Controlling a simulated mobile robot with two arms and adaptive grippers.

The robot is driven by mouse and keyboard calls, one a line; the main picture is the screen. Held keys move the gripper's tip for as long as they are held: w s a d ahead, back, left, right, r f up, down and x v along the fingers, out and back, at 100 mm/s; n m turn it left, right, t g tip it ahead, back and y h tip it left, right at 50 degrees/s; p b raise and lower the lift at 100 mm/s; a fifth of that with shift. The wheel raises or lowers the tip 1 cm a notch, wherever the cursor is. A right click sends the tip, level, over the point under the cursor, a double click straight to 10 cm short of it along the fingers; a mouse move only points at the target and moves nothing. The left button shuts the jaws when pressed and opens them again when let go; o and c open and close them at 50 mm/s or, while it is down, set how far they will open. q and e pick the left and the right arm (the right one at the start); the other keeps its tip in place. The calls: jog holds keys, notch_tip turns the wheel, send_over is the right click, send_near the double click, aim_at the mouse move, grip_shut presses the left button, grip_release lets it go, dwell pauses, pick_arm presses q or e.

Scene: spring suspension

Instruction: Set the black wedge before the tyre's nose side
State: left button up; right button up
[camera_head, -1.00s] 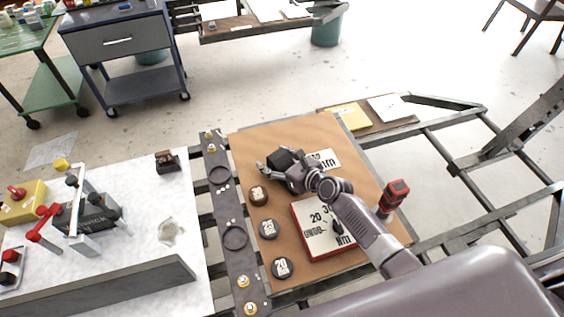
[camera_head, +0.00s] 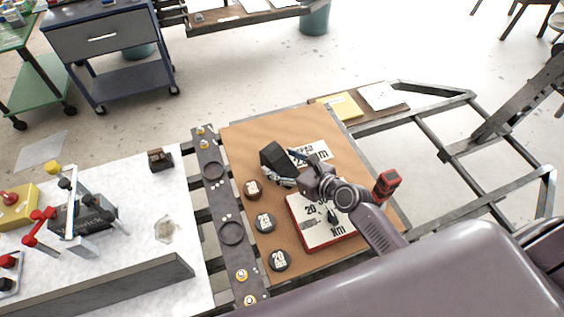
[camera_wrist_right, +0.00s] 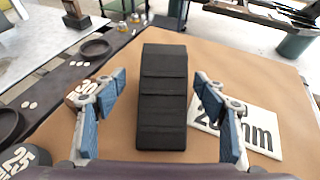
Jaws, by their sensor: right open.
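The black wedge (camera_head: 277,158) sits on the brown board at its left rear part. In the right wrist view the wedge (camera_wrist_right: 163,95) shows a ridged black face between the two blue-padded fingers. My right gripper (camera_head: 286,168) is open at the near side of the wedge; in the wrist view (camera_wrist_right: 160,110) a gap shows on each side of the wedge. I cannot tell how far the fingers reach along it. No tyre shows in these views. My left gripper is not in view.
Round dark weights (camera_head: 265,223) lie along the left of the brown board (camera_head: 240,140). A red-edged plate (camera_head: 318,232), a 25 mm card and a red-black tool (camera_head: 387,184) are near my arm. A white table (camera_head: 120,230) with clamps stands left. Open frame bars (camera_head: 450,147) lie right.

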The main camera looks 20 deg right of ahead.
aim_at(279, 161)
jog(key=shift+x, duration=1.1)
jog(key=shift+w+a+f, duration=0.15)
jog(key=shift+w, duration=0.3)
jog(key=b+x, duration=0.1)
jog(key=x, duration=0.3)
jog(key=shift+w+f, duration=0.15)
jog(key=shift+w, duration=0.25)
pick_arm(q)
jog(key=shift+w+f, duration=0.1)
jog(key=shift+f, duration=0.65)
pick_arm(e)
jog(key=shift+c, duration=0.2)
grip_shut()
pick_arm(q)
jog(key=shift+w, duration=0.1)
